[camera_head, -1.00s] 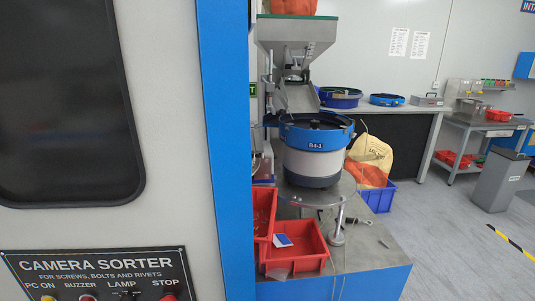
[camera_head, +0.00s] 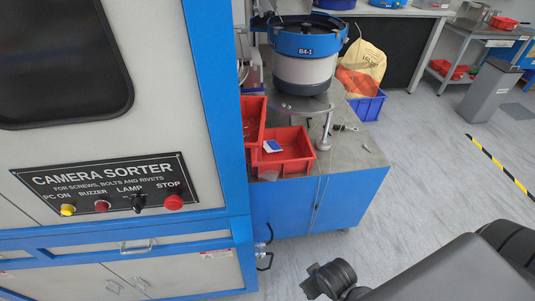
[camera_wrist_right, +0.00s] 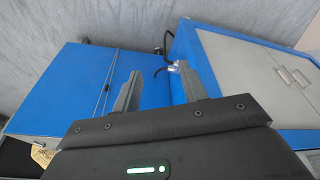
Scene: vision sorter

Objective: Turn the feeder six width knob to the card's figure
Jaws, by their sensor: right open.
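I cannot make out a width knob marked feeder six in either view. A bowl feeder (camera_head: 305,55) labelled B4-1 stands on the blue bench at the upper middle of the head view. A small white and blue item (camera_head: 272,146) lies in a red bin; I cannot tell whether it is the card, and no figure is readable. My right gripper (camera_wrist_right: 160,88) is open and empty in the right wrist view, with the blue bench and cabinet beyond its fingers. My left gripper is in neither view.
The camera sorter panel (camera_head: 105,182) has a yellow button, two red ones and a black lamp switch. Red bins (camera_head: 290,150) sit on the bench's near end. A blue crate (camera_head: 366,105) is on the floor behind.

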